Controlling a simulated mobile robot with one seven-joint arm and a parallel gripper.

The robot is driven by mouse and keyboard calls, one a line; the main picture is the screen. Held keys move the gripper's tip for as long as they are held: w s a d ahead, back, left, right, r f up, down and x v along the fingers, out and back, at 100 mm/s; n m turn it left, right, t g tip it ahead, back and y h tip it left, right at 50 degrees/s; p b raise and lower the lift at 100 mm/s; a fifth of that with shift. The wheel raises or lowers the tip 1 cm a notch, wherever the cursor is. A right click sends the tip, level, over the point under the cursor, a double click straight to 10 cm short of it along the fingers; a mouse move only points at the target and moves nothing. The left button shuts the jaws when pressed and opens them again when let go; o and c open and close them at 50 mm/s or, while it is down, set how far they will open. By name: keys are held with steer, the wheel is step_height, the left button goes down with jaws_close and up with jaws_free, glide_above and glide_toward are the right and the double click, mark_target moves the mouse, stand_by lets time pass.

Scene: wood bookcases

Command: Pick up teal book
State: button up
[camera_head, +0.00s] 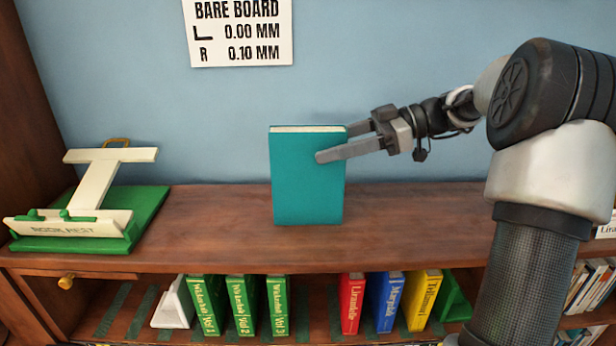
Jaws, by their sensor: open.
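The teal book (300,180) stands upright on the wooden shelf top, its front cover facing me and its pale page edge showing along the top. My gripper (335,143) reaches in from the right at the height of the book's upper right part. Its fingers are open. The near finger lies in front of the cover near the right edge, and the far finger's tip is by the book's top right corner, partly hidden behind it. I cannot tell whether either finger touches the book.
A white and green book rest (85,215) stands at the left. Green volumes (240,305) and red (352,303), blue (385,302) and yellow (421,300) books stand on the lower shelf. A blue wall with a sign (238,32) is behind. The shelf top (420,220) right of the book is clear.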

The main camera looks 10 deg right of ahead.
mark_target(308, 153)
steer(key=x, duration=0.5)
steer(key=shift+f+p, duration=0.2)
steer(key=shift+p, duration=0.2)
jaws_close()
steer(key=shift+d, duration=0.1)
steer(key=shift+r, duration=0.1)
stand_by(0.8)
